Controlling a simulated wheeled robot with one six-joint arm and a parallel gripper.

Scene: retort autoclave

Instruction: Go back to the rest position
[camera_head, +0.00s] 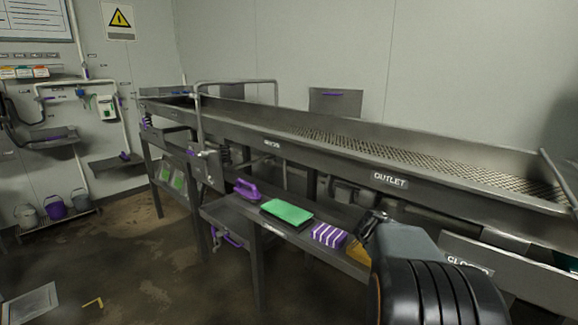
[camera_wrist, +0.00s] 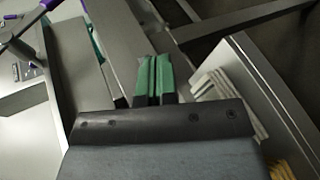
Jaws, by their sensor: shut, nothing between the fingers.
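My gripper shows in the wrist view (camera_wrist: 154,78) as two green-faced fingers side by side, shut with nothing between them. In the head view my arm comes in from the lower right, and its grey end lies over the right part of the lower shelf (camera_head: 265,222). I cannot make out the fingertips there. The gripper end is beside a yellow-orange item (camera_head: 357,252), which is partly hidden by my arm.
A long metal trough (camera_head: 330,152) marked OUTLET runs above the shelf. The shelf holds a purple-handled tool (camera_head: 247,189), a green pad (camera_head: 287,212) and a purple-white striped block (camera_head: 328,236). Buckets (camera_head: 55,207) stand at left. The floor (camera_head: 150,270) at front left is mostly clear.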

